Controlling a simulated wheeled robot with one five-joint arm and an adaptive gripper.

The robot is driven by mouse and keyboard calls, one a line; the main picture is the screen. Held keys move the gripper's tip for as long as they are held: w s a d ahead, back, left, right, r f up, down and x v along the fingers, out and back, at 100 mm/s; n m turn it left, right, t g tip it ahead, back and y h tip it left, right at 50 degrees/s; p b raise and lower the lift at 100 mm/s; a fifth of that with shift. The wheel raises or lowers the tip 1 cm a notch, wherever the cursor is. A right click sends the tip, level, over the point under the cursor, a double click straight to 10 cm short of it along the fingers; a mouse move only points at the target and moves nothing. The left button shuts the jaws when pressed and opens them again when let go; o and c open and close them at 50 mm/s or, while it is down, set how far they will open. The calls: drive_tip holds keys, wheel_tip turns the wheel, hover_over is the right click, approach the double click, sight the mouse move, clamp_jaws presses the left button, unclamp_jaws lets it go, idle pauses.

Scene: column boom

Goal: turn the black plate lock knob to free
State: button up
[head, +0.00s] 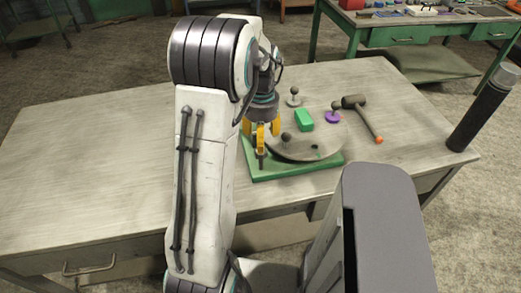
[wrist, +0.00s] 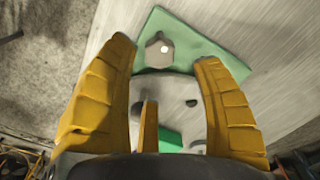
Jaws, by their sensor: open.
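A green base (head: 252,172) lies on the table and carries a round grey plate (head: 300,150). In the wrist view the knob shows between the open fingertips of my gripper (wrist: 166,52), with no visible contact.
A dark ball knob (head: 286,138) and a green block (head: 304,120) are on or by the plate. A purple piece (head: 332,117), a grey knobbed piece (head: 294,98) and a mallet (head: 362,115) lie behind. A black cylinder (head: 482,112) stands right. The table's left side is clear.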

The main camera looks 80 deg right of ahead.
sight(261, 160)
drive_tip(key=shift+f, duration=3.1)
drive_tip(key=shift+c, duration=0.3)
drive_tip(key=c, duration=1.1)
drive_tip(key=shift+c, duration=0.2)
drive_tip(key=n+b, duration=0.1)
drive_tip(key=n, duration=0.3)
drive_tip(key=shift+a+f, duration=0.1)
drive_tip(key=n+b, duration=0.2)
drive_tip(key=n, duration=0.8)
drive_tip(key=shift+b, duration=0.4)
drive_tip(key=shift+n, duration=2)
